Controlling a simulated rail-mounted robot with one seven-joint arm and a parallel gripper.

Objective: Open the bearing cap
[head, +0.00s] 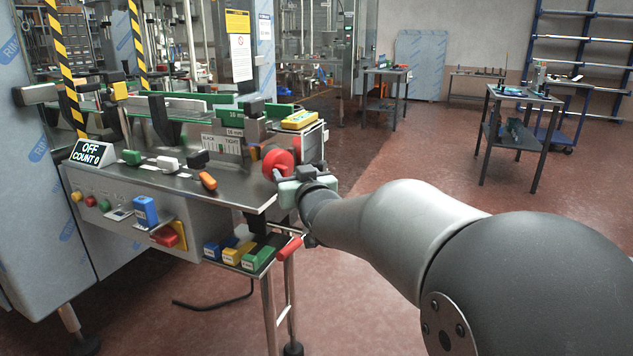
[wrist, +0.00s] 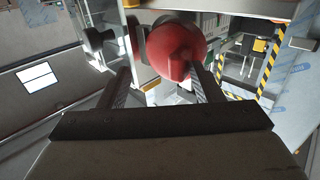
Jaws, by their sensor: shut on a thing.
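The bearing cap appears to be the round red part (head: 279,160) at the right end of the machine's bench, though no label names it. It shows large in the wrist view (wrist: 172,52), with a raised red rib at its lower edge. My gripper (head: 290,177) is at this red part, reaching in from the right. In the wrist view my two fingers (wrist: 160,88) stand either side of the part's lower edge, shut on it. The exact contact is partly hidden. I cannot tell whether the cap is turned or loosened.
A machine display (head: 92,153) reads OFF, COUNT 0. A yellow block (head: 299,120) sits just above the red part. A red-handled bar (head: 289,249) and a shelf with blue, yellow and green blocks (head: 240,252) lie below. Open floor (head: 420,150) spreads to the right.

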